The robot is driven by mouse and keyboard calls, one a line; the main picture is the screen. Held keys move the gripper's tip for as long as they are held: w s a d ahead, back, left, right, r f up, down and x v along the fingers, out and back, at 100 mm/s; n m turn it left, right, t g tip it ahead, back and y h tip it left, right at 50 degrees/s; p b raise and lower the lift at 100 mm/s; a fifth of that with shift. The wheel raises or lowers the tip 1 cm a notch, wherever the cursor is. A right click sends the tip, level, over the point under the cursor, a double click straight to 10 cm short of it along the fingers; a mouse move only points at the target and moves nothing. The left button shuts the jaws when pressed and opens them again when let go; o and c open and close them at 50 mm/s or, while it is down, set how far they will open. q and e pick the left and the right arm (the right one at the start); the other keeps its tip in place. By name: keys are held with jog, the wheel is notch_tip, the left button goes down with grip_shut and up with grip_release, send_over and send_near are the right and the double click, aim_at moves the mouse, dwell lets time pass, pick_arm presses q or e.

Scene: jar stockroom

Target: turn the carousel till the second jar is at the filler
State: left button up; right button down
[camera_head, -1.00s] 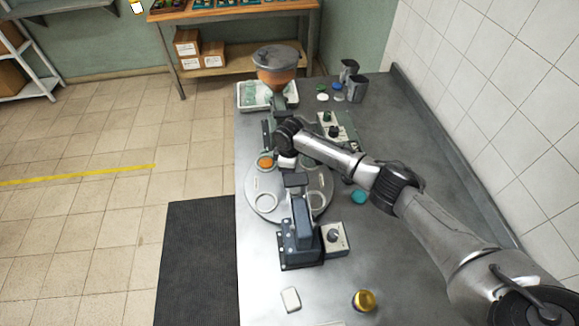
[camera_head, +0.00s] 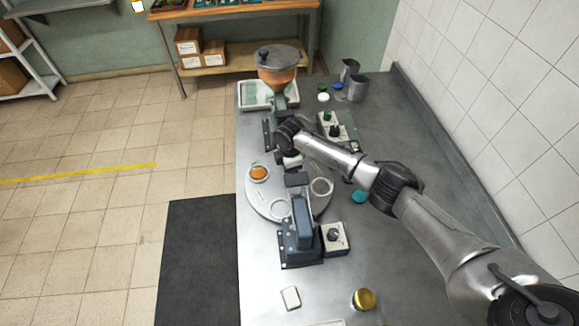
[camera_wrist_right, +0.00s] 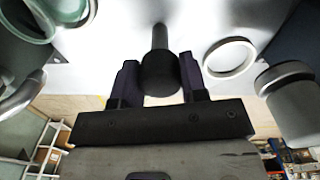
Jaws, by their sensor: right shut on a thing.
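The round grey carousel (camera_head: 262,197) lies on the steel bench. A jar with orange contents (camera_head: 259,173) stands at its left edge. Pale ring seats show at its right (camera_head: 322,187) and near side (camera_head: 281,209). The filler (camera_head: 277,75), a hopper with a grey lid and orange-brown body, stands behind the carousel. My right gripper (camera_head: 291,160) is over the carousel's far part, partly hidden by my arm. In the right wrist view its purple fingers are shut on a black knob (camera_wrist_right: 160,73) on a grey rod. A glass jar (camera_wrist_right: 28,22) shows there at upper left. My left gripper is not in view.
A dark blue machine (camera_head: 301,232) with a dial box (camera_head: 336,238) stands at the carousel's near side. A control box (camera_head: 335,127) and grey cups (camera_head: 355,88) are behind. A gold lid (camera_head: 364,299) and a white block (camera_head: 291,297) lie on the near bench.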

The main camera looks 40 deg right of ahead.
jog(key=shift+n, duration=1.7)
jog(key=shift+r+n, duration=0.1)
jog(key=shift+n, duration=0.5)
jog(key=c, duration=0.7)
grip_release()
jog(key=shift+o, duration=0.2)
jog(key=shift+r, duration=0.3)
notch_tip(320, 180, up, 13)
jog(key=b, duration=0.2)
